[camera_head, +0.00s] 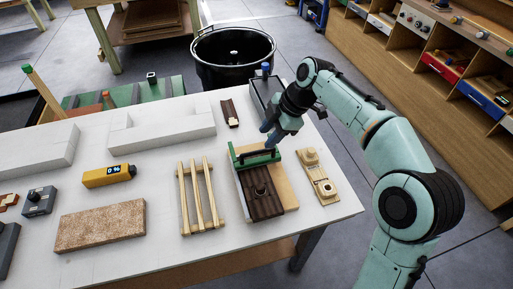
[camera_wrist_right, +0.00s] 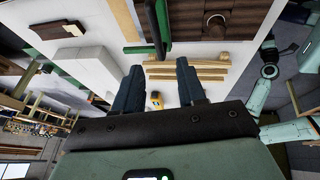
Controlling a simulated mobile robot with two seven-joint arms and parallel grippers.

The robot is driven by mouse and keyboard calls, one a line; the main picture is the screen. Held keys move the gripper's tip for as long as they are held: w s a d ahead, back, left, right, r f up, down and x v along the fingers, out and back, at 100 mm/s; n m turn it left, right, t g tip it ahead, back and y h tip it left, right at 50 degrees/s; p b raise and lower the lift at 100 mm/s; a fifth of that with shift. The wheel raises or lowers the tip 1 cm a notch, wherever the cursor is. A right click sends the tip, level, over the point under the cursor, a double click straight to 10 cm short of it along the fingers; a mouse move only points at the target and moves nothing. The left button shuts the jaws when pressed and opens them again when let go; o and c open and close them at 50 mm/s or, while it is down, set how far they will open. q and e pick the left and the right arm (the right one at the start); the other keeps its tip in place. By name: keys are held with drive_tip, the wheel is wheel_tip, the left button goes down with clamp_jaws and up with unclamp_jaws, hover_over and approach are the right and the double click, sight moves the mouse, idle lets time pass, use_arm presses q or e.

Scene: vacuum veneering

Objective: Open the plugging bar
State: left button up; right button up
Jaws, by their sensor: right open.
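A green bar with a black handle (camera_head: 254,155), which looks like the plugging bar, lies across the top of a board faced with dark brown strips (camera_head: 262,205). A dark knob stands on the strips. In the right wrist view the black handle (camera_wrist_right: 154,24) and the strips (camera_wrist_right: 234,20) show at the top, beyond the fingertips. My right gripper (camera_head: 270,136) is above and just behind the bar's right end, apart from the handle as far as I can tell. Its two dark fingers (camera_wrist_right: 160,70) are spread and empty. My left gripper is not in view.
A wooden slat rack (camera_head: 200,196) stands left of the board, and a light wooden block with round fittings (camera_head: 318,178) lies right. A yellow display device (camera_head: 108,175), a cork-like slab (camera_head: 101,224) and white blocks (camera_head: 160,129) occupy the left side. A black tub (camera_head: 232,55) stands behind the table.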

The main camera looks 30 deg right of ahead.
sight(254, 152)
drive_tip(key=x, duration=0.8)
drive_tip(key=shift+w+r+b, duration=0.1)
drive_tip(key=shift+b, duration=0.2)
clamp_jaws()
